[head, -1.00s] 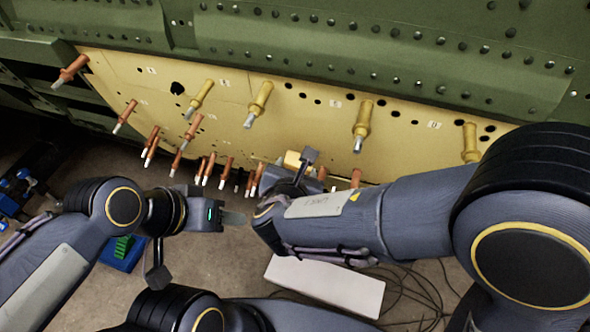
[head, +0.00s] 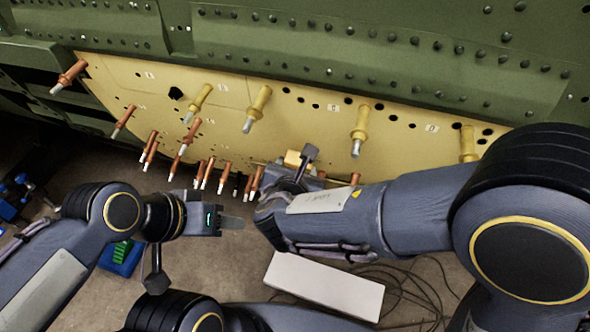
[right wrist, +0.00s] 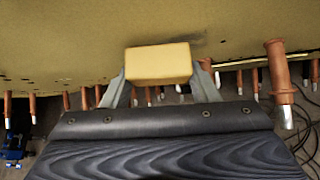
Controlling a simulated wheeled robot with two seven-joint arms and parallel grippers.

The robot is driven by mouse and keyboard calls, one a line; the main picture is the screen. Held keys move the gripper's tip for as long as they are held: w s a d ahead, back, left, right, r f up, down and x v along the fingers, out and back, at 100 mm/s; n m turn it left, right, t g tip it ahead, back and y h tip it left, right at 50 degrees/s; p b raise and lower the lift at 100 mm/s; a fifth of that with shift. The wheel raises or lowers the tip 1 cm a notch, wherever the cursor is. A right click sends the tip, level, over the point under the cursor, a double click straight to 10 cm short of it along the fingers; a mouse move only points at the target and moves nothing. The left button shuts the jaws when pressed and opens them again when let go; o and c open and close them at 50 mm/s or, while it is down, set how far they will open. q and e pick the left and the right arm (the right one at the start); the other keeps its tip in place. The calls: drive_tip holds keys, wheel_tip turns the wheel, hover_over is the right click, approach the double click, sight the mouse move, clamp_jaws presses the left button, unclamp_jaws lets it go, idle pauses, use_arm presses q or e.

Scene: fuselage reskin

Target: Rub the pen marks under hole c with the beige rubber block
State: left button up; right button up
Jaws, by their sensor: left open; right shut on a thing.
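The beige rubber block (head: 293,159) is held between the two fingers of my right gripper (right wrist: 160,82), close to the lower part of the yellow panel (head: 240,112). In the right wrist view the block (right wrist: 158,64) lies across the fingertips, its top edge against the panel in the picture; I cannot tell whether it touches. A faint dark smudge (right wrist: 204,40) shows on the panel just above and right of the block. Small white labels mark the panel holes, one of them (head: 333,107) above the block to the right; its letter is not clear. My left gripper (head: 232,222) is open and empty below the panel.
Copper fasteners (head: 207,172) stick out along the panel's lower edge, several just left of the block. Larger gold fasteners (head: 360,130) stand higher up. In the right wrist view a big copper fastener (right wrist: 281,82) is close on the right. A white box (head: 325,285) lies on the floor.

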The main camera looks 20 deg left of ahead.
drive_tip(key=shift+w+r, duration=0.1)
drive_tip(key=shift+w, duration=0.25)
drive_tip(key=shift+d+b, duration=0.45)
drive_tip(key=shift+d, duration=0.4)
drive_tip(key=shift+s+d+b, duration=0.15)
drive_tip(key=shift+d+b, duration=0.2)
drive_tip(key=shift+d, duration=0.8)
drive_tip(key=shift+a+r, duration=0.1)
drive_tip(key=shift+w+a+r, duration=0.1)
drive_tip(key=shift+w+a, duration=0.05)
drive_tip(key=shift+a, duration=0.8)
drive_tip(key=shift+w+a+r, duration=0.1)
drive_tip(key=shift+w+a, duration=0.05)
drive_tip(key=shift+a, duration=0.75)
